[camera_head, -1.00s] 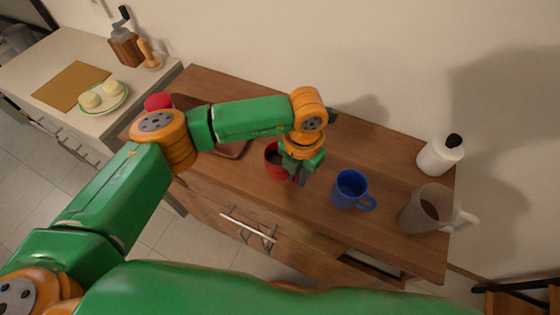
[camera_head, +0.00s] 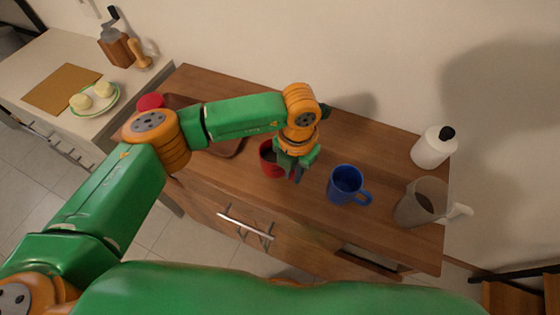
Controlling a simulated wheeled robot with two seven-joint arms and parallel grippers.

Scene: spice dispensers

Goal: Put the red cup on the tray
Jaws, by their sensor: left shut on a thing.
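The red cup (camera_head: 268,163) stands on the wooden cabinet top, partly hidden behind my left gripper. My left gripper (camera_head: 295,174) points down at the cup's right side and is shut on it. The tray (camera_head: 229,150) is a dark brown rimmed piece to the left of the cup, largely covered by my left arm. My right gripper is not in view.
A blue mug (camera_head: 347,186) stands just right of my left gripper. A grey pitcher (camera_head: 420,203) and a white bottle (camera_head: 433,147) stand at the right end. A red object (camera_head: 150,102) is at the left end. The front middle of the top is clear.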

